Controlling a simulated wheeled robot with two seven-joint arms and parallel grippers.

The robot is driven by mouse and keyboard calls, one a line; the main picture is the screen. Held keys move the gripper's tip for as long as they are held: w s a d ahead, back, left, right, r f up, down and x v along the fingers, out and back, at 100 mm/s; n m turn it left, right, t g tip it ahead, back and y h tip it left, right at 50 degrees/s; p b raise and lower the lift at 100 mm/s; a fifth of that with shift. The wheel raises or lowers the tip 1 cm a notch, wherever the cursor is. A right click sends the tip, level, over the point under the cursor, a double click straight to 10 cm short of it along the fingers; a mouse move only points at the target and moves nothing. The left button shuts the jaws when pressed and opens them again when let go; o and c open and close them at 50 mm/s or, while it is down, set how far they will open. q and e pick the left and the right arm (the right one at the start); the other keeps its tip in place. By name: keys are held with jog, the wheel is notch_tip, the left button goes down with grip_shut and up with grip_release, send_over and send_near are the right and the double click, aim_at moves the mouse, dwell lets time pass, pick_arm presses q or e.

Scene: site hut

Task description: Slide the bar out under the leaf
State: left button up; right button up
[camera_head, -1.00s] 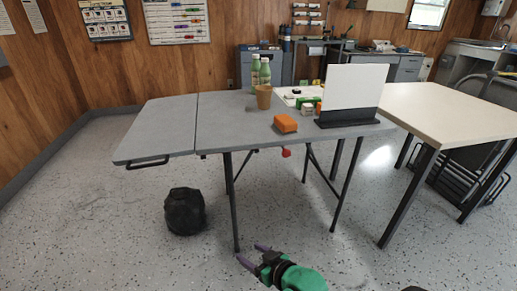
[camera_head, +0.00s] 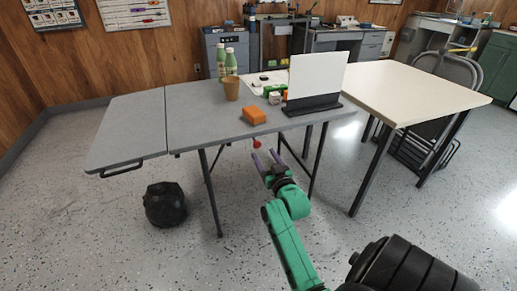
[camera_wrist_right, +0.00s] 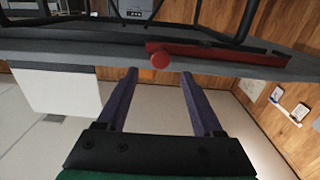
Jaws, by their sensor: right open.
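The grey folding table has a leaf (camera_head: 125,132) on its left, level with the main top, with a dark handle under its front edge. The red bar (camera_wrist_right: 215,53) lies along the underside of the table in the right wrist view, its round red knob (camera_wrist_right: 160,61) facing me. The knob also shows below the table's front edge in the head view (camera_head: 256,143). My right gripper (camera_head: 264,154) is open and empty below that edge. In the wrist view its purple fingers (camera_wrist_right: 158,75) point at the knob, which lies just beyond and between the tips. My left gripper is out of view.
On the table stand two green bottles (camera_head: 230,62), a brown cup (camera_head: 231,88), an orange block (camera_head: 254,115) and a white panel on a dark base (camera_head: 312,104). Table legs flank my arm. A black bag (camera_head: 165,204) lies on the floor. A cream table (camera_head: 415,92) stands right.

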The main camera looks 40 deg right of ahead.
aim_at(258, 145)
jog(key=x, duration=0.6)
jog(key=shift+b, duration=0.35)
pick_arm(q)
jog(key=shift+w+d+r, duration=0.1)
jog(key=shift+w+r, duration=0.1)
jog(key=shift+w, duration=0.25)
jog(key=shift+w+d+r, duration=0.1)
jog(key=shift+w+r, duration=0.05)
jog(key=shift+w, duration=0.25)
pick_arm(e)
jog(key=shift+s, duration=0.1)
grip_shut()
